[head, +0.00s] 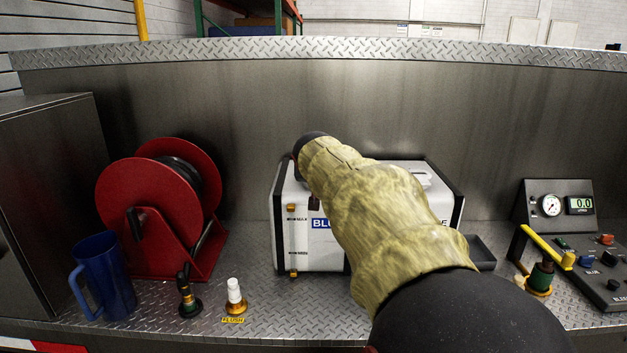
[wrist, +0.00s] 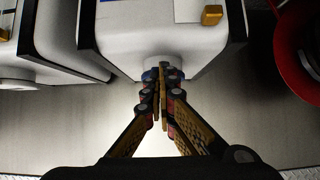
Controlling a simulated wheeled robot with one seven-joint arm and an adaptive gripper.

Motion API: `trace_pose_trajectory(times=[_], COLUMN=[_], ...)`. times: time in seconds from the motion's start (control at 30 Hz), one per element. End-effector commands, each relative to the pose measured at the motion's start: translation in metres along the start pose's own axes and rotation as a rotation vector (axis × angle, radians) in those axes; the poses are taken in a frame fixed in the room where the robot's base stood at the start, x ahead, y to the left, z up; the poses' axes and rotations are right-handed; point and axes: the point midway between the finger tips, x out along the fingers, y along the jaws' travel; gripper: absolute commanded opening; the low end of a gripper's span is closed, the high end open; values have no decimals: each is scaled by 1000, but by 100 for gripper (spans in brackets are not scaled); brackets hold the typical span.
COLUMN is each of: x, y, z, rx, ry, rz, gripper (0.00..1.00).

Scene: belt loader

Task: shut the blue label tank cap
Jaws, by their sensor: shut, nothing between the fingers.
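The blue label tank (head: 300,240) is a white box with a "BLU" label, partly covered by my arm in the head view. In the wrist view its white body (wrist: 130,50) fills the upper middle. A pale round neck (wrist: 160,61) sticks out of its edge. A small bluish part (wrist: 148,75), perhaps the cap, shows just behind my fingertips. My gripper (wrist: 161,72) is shut and empty, with its tips right at the neck. I cannot tell whether they touch, nor whether the cap is open or shut. The gripper is hidden in the head view.
A red hose reel (head: 165,215) and blue jug (head: 103,275) stand left. A white-topped flush fitting (head: 235,296) is in front. A control panel (head: 590,270) with yellow lever stands right.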

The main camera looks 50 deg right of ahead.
Motion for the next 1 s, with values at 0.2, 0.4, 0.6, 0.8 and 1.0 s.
trace_pose_trajectory(times=[0.2, 0.4, 0.6, 0.8, 1.0], x=[5, 6, 7, 14, 24], y=[0, 0, 1, 0, 0], z=[6, 8, 8, 8, 6], rx=[-1, -1, -2, -2, -2], ry=[-10, -12, -14, -16, -15], rz=[1, 2, 2, 2, 2], gripper=[0, 0, 0, 0, 0])
